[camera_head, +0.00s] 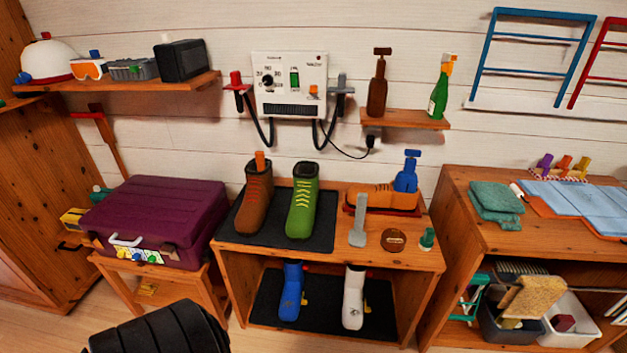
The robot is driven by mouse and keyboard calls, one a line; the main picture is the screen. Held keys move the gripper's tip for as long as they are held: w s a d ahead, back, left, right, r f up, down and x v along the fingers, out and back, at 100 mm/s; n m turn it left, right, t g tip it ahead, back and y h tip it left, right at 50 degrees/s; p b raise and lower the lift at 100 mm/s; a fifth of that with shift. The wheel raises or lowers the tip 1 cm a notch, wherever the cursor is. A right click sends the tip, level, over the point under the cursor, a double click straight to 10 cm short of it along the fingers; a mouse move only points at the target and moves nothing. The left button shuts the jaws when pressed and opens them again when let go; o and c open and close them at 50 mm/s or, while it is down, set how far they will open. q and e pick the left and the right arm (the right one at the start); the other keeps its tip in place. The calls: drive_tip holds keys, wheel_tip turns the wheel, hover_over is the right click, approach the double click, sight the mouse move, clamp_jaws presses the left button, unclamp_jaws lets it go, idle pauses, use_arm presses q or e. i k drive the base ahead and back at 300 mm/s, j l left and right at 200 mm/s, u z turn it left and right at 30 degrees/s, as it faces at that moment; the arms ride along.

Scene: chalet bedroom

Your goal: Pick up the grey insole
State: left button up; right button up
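The grey insole (358,220) is a long, narrow grey piece on the top of the wooden bench (390,254) in the middle. Nothing covers the insole. Neither of my grippers shows in the head view.
A brown boot (257,200) and a green boot (302,205) stand on the black mat (285,235). A blue boot (291,290) and a white boot (353,297) stand on the lower shelf. A purple suitcase (160,220) is at left. A dark ribbed object fills the bottom left.

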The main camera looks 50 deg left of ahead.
sight(357, 236)
drive_tip(key=u, duration=1.1)
